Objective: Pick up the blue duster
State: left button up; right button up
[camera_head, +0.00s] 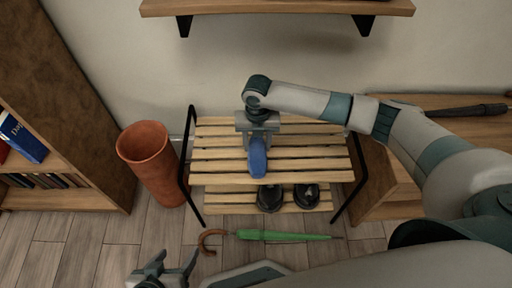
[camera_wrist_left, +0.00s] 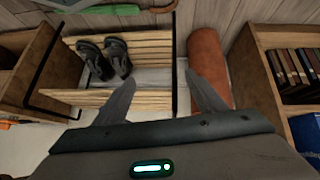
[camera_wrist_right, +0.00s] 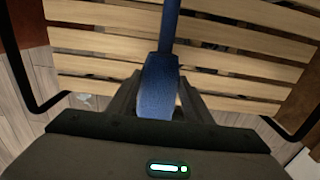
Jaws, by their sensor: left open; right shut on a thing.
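The blue duster (camera_head: 259,158) is at the top of the slatted wooden rack (camera_head: 318,156), with its blue head toward the front edge. My right gripper (camera_head: 258,138) is over the rack and shut on the duster. In the right wrist view the blue duster (camera_wrist_right: 157,88) lies between the fingers (camera_wrist_right: 155,100), its narrow blue part pointing away over the slats. I cannot tell whether it still touches the slats. My left gripper (camera_head: 172,268) is open and empty, low at the front left; its spread fingers (camera_wrist_left: 160,95) show in the left wrist view.
Black shoes (camera_head: 288,196) sit on the rack's lower shelf. A terracotta cylinder (camera_head: 152,160) stands left of the rack, beside a bookcase (camera_head: 70,110). A green umbrella (camera_head: 280,236) lies on the floor in front. A wall shelf (camera_head: 280,7) is above.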

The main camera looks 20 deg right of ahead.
pick_arm(q)
jog(key=shift+s+a+f+g+y+p, duration=0.15)
jog(key=shift+a+g+p, duration=0.1)
jog(key=shift+a, duration=0.15)
jog(key=shift+s+a+f+g+y+p, duration=0.1)
jog(key=shift+s+a+g+y+p, duration=0.15)
jog(key=shift+a, duration=0.2)
jog(key=shift+s+a+f+g+y+p, duration=0.1)
jog(key=shift+a+g+p, duration=0.1)
jog(key=shift+a+p, duration=0.15)
pick_arm(e)
jog(key=s+d+r, duration=0.6)
jog(key=s+d, duration=0.1)
jog(key=s, duration=0.1)
jog(key=shift+d+r, duration=0.15)
jog(key=shift+d, duration=0.2)
pick_arm(q)
jog(key=shift+s+f, duration=0.1)
jog(key=shift+s, duration=0.1)
